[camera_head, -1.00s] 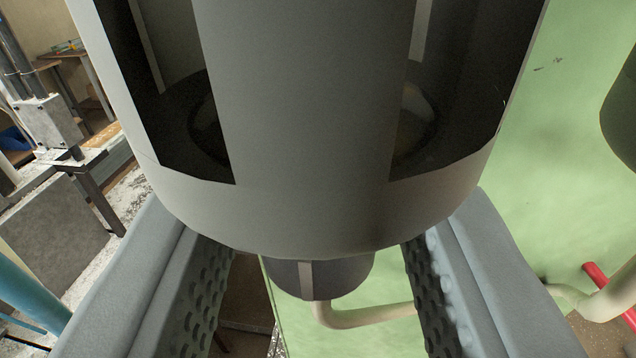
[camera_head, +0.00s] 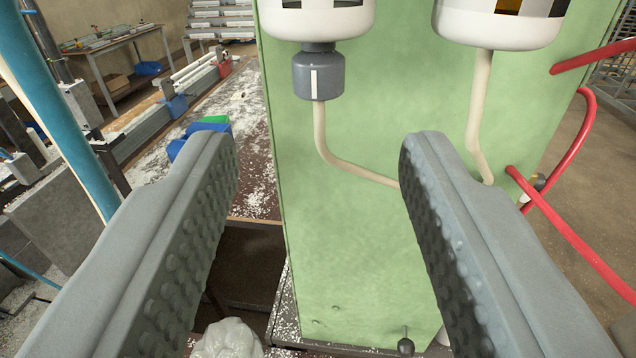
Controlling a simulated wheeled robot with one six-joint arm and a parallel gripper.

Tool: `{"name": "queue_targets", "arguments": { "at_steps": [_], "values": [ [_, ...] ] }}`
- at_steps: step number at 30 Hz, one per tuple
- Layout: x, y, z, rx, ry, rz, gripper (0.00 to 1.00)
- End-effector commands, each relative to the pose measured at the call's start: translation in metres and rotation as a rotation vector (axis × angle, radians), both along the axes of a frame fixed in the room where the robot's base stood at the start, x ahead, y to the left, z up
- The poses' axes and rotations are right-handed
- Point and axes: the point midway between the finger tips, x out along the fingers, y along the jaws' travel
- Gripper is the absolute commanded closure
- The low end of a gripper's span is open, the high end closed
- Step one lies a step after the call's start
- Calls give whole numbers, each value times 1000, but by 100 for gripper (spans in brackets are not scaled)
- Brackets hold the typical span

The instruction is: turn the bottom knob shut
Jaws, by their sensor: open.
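A grey knob (camera_head: 319,76) with a white vertical mark sits under a white cylindrical housing (camera_head: 318,22) on the green panel (camera_head: 380,115). A pale pipe (camera_head: 345,160) runs down from the knob and bends right. The mark points straight down the knob's side. My gripper (camera_head: 318,165) is open, with its two grey studded fingers wide apart. The knob shows above and beyond the gap between the fingertips, and nothing is between the fingers. The knob's back side is hidden.
A second white housing (camera_head: 500,22) with its own pale pipe (camera_head: 478,110) hangs to the right. Red hoses (camera_head: 570,225) curve at the right. A blue pipe (camera_head: 60,110) stands at the left. A small black-knobbed lever (camera_head: 405,346) is low on the panel.

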Motion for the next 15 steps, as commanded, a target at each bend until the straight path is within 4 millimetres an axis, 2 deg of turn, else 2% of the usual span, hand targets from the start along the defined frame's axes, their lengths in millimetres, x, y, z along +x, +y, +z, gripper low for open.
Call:
{"name": "queue_targets", "arguments": {
  "at_steps": [1, 6, 15],
  "values": [
    [-10, -1, 1, 1, -2, 4, 54],
    [-38, -2, 0, 1, 0, 3, 54],
    [-65, -4, 0, -1, 0, 1, 54]
  ]
}}
